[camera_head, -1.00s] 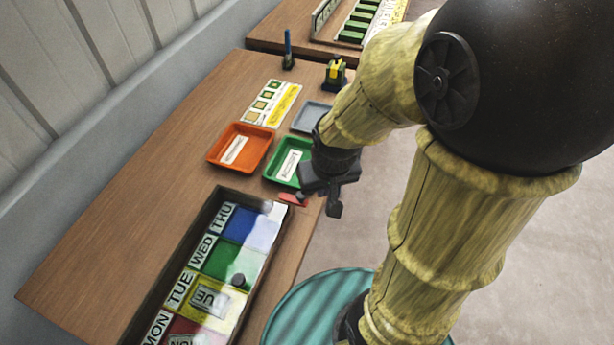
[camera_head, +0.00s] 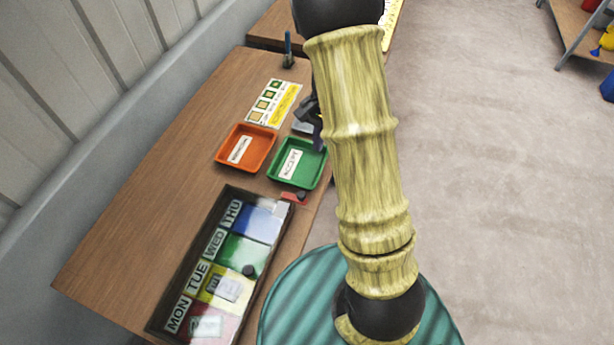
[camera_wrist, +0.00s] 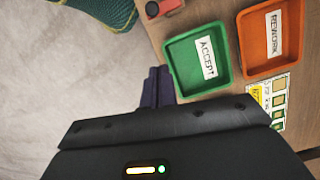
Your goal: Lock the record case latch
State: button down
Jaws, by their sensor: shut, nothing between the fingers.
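The record case (camera_head: 165,285) is a long dark tray at the front of the bench with MON, TUE, WED and THU sections. Its cover looks clear and glossy, with a dark knob (camera_head: 249,270) on it. A small red part, seemingly the latch (camera_head: 296,196), sits at the case's far right corner; a red block shows at the top of the wrist view (camera_wrist: 163,8). My gripper (camera_wrist: 157,86) is shut and empty, beside the green ACCEPT tray (camera_wrist: 172,60), apart from the red part. In the head view my arm hides most of it.
The orange REWORK tray (camera_head: 219,157) stands left of the green tray. A printed card (camera_head: 273,103) and a blue upright tool (camera_head: 288,50) lie farther back. A wall runs along the left. The bench's left part is bare, and open floor lies right.

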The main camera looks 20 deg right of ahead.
jog(key=shift+f, duration=0.1)
jog(key=p, duration=0.4)
send_over(295, 196)
jog(key=d, duration=0.4)
jog(key=shift+w+d+f+x, duration=0.25)
jog(key=shift+w+d+x, duration=0.55)
jog(key=shift+x, duration=4.15)
jog(key=shift+w+a, duration=0.2)
jog(key=shift+a, duration=0.05)
jog(key=shift+m, duration=0.3)
